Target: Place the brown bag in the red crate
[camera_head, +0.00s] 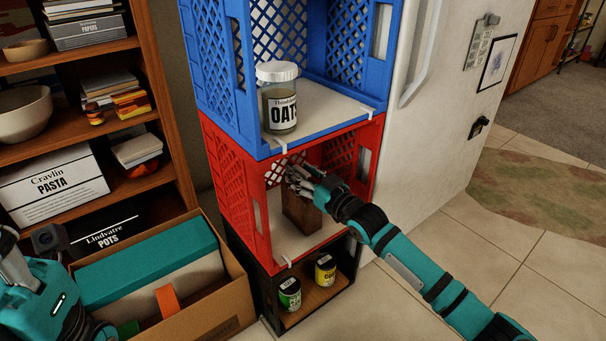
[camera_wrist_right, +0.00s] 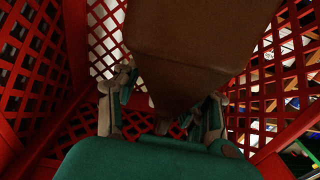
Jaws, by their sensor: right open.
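The brown bag (camera_head: 301,214) stands upright on the pale floor of the red crate (camera_head: 233,178), the middle one of the stack. My right gripper (camera_head: 302,181) reaches into the crate's open front and is at the top of the bag, its fingers open. In the right wrist view the bag (camera_wrist_right: 190,50) fills the upper middle, close to the spread fingers (camera_wrist_right: 160,112), with red lattice walls around it. Whether the fingers touch the bag is hard to tell. Part of my left arm shows at the lower left, but its gripper does not show.
A blue crate (camera_head: 222,75) with an oats jar (camera_head: 279,98) sits above. A black crate (camera_head: 268,305) with a green can (camera_head: 289,294) and a yellow can (camera_head: 325,269) is below. A cardboard box (camera_head: 222,308) and wooden shelves stand left, a white fridge (camera_head: 432,140) right.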

